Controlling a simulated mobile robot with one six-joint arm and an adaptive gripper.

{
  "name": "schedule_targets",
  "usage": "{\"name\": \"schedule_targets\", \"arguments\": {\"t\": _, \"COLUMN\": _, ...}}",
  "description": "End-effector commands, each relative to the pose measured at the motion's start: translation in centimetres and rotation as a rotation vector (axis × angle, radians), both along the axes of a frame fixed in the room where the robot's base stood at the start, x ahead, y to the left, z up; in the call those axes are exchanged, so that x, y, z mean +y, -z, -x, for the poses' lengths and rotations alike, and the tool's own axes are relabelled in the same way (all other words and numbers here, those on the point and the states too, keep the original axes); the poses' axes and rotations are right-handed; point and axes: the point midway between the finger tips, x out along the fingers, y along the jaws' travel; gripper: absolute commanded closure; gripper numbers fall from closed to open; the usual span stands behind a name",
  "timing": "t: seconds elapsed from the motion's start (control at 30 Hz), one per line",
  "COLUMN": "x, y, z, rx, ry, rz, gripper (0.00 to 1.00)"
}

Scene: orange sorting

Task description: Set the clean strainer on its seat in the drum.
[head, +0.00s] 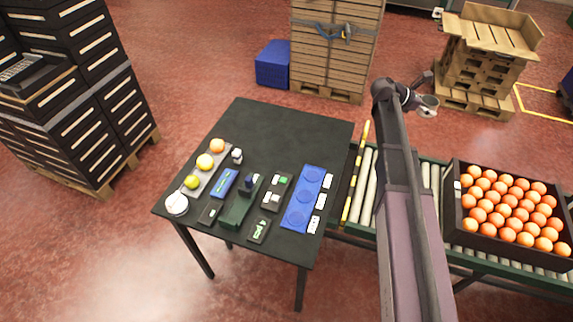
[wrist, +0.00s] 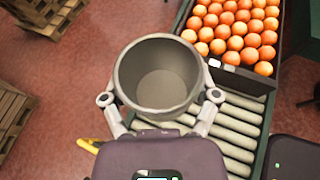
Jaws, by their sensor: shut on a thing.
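My gripper (head: 422,105) is raised over the red floor, beyond the conveyor. In the wrist view its two fingers close on opposite sides of a grey, round, open-topped cup (wrist: 160,88). The cup is empty inside, with a plain floor; no holes can be made out, so I cannot tell whether it is the strainer. It also shows small in the head view (head: 430,101). No drum or seat can be made out in either view.
A black table (head: 282,127) holds fruit, several small devices and a blue tray (head: 293,216). A roller conveyor (head: 367,187) carries a black crate (head: 506,248) of oranges at right. Pallets with cardboard (head: 489,60) and a wooden crate (head: 334,52) stand behind.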

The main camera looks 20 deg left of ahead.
Motion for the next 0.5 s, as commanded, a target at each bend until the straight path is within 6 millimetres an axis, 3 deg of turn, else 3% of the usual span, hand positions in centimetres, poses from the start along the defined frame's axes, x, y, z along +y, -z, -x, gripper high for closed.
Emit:
{"name": "schedule_targets", "arguments": {"t": 0.03, "x": 2.0, "y": 0.8, "z": -0.1, "rx": 0.001, "ry": -0.026, "rz": 0.0, "gripper": 0.71}}
{"name": "schedule_targets", "arguments": {"t": 0.5, "x": 18.0, "y": 4.4, "z": 1.1, "rx": 0.004, "ry": -0.246, "rz": 0.002, "gripper": 0.71}}
